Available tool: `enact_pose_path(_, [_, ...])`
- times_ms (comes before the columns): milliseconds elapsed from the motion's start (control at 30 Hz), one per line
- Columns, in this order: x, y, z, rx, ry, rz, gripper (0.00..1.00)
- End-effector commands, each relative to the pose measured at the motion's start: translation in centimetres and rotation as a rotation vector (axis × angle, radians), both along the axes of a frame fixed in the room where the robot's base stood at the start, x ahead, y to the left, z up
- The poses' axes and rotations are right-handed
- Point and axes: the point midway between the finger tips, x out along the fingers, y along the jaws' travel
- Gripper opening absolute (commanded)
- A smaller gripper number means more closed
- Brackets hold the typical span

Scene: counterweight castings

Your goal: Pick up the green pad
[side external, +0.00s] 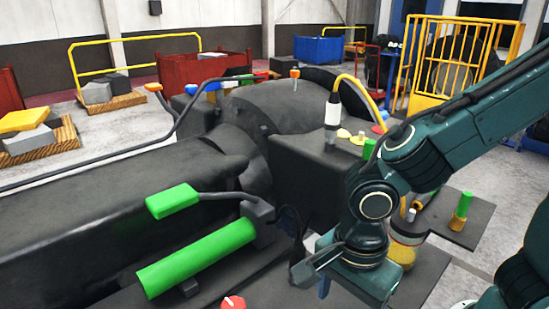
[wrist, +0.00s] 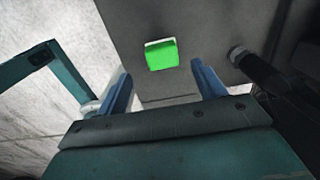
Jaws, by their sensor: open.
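In the wrist view a small bright green block (wrist: 162,56), seen as a near-square face, lies on a flat dark grey surface. It appears ahead of my gripper (wrist: 161,72), between its two blue fingers, which are spread apart with nothing held. A gap to the block seems to remain; its depth is unclear. In the side view my gripper (side external: 323,287) is low at the front right, pointing down, mostly hidden by my wrist. That view shows a flat green pad-like handle (side external: 172,201) on a dark lever, left of my gripper; I cannot tell which green piece matches the wrist view.
A green cylinder (side external: 197,257) lies at the front left. A green-topped brass peg (side external: 461,210) stands on a dark plate at right. A large dark machine casting (side external: 110,205) fills the left. A dark rod-like part (wrist: 258,70) lies right of the fingers.

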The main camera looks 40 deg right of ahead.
Motion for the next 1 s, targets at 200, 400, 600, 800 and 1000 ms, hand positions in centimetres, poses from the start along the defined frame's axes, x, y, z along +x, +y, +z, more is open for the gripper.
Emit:
enact_pose_path(200, [0.0,0.0,-0.9,0.0,0.0,0.0,0.69])
enact_pose_path(400, [0.0,0.0,-1.1,0.0,0.0,0.0,0.69])
enact_pose_path(600, [0.1,0.0,-2.3,-0.002,0.002,0.0,0.69])
enact_pose_path(800, [0.3,0.0,-4.4,-0.003,0.003,0.0,0.69])
enact_pose_path(1000, [0.3,0.0,-5.8,-0.001,0.001,0.0,0.69])
